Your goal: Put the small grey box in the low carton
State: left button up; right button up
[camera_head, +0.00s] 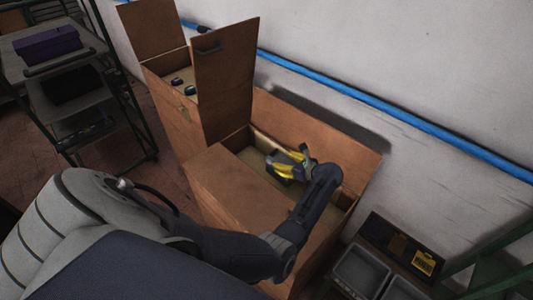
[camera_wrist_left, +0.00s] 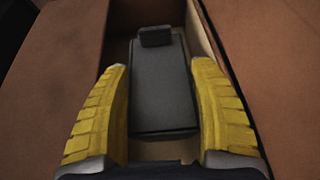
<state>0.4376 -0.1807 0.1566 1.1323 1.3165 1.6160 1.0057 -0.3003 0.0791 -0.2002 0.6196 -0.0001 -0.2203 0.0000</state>
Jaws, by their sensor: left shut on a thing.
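The small grey box (camera_wrist_left: 160,88) is a dark grey block with a smaller dark piece at its far end. It sits between the yellow fingers of my left gripper (camera_wrist_left: 163,120) in the left wrist view. In the head view my left gripper (camera_head: 292,165) is over the opening of the low carton (camera_head: 232,193), shut on the box, which is mostly hidden there by the fingers. The carton's walls show on both sides of the box in the wrist view. I cannot tell whether the box touches the carton floor. My right gripper is not in view.
A taller carton (camera_head: 212,118) with raised flaps and small items inside stands behind the low carton. A shelf rack (camera_head: 82,95) is at the left. Grey bins (camera_head: 362,270) stand at the lower right. A wall with a blue pipe (camera_head: 390,108) runs behind.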

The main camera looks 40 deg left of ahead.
aim_at(292, 180)
pick_arm(q)
jog(key=shift+s+a+f, duration=0.15)
jog(key=shift+a+f, duration=0.05)
jog(key=shift+f, duration=4.55)
jog(key=shift+f, duration=0.2)
jog(key=o, duration=1.4)
jog(key=shift+o, duration=0.2)
jog(key=shift+r, duration=0.1)
jog(key=shift+d+r, duration=0.2)
jog(key=shift+v, duration=2.55)
